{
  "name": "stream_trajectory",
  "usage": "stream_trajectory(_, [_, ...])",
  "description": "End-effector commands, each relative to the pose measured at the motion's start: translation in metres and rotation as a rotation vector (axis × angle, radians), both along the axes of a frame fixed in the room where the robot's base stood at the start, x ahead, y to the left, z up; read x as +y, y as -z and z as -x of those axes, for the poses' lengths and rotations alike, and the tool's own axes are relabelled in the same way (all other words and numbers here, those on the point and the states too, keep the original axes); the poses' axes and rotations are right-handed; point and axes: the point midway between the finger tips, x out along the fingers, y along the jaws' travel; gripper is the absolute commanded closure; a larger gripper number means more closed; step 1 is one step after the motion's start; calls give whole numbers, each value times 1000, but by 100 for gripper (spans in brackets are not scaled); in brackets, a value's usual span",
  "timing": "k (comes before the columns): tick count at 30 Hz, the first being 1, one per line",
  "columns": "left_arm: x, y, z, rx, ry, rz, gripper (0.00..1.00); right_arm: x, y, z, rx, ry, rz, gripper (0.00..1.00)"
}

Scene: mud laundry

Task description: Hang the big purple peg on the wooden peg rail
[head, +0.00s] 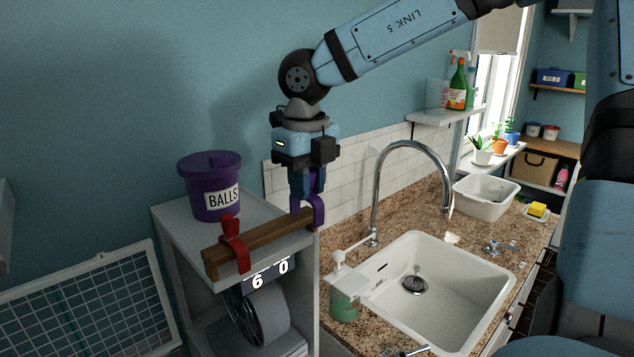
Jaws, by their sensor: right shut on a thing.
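The wooden peg rail (272,238) lies along the front edge of a grey shelf unit's top in the head view. A red peg (238,247) straddles the rail towards its left end. My right gripper (307,192) points down over the rail's right end and is shut on the big purple peg (319,208). The peg's legs reach down at the rail's right end, with purple showing on both sides of it. The gripper hides the peg's upper part, and I cannot tell whether it rests on the rail. My left gripper is not in view.
A purple lidded bucket labelled BALLS (210,187) stands behind the rail. A small sign reading 6 0 (268,275) hangs below it. To the right are a soap bottle (344,298), a tall tap (376,190) and a white sink (455,262). The wall is close behind.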

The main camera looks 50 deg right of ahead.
Motion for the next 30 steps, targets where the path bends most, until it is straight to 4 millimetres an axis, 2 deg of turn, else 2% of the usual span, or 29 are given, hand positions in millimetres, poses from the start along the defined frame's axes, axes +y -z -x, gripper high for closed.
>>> stream_trajectory(16, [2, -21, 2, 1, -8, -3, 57, -5, -2, -44, 1, 0, 0, 100])
stream_trajectory(17, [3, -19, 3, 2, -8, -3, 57, -5, 1, -45, 2, 0, -1, 100])
stream_trajectory(18, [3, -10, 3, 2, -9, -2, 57, -5, 10, -44, 1, -1, -1, 100])
stream_trajectory(22, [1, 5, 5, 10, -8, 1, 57, -5, 21, -44, 0, -1, -1, 100])
stream_trajectory(30, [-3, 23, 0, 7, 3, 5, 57, -5, 40, -44, -1, 0, -1, 100])
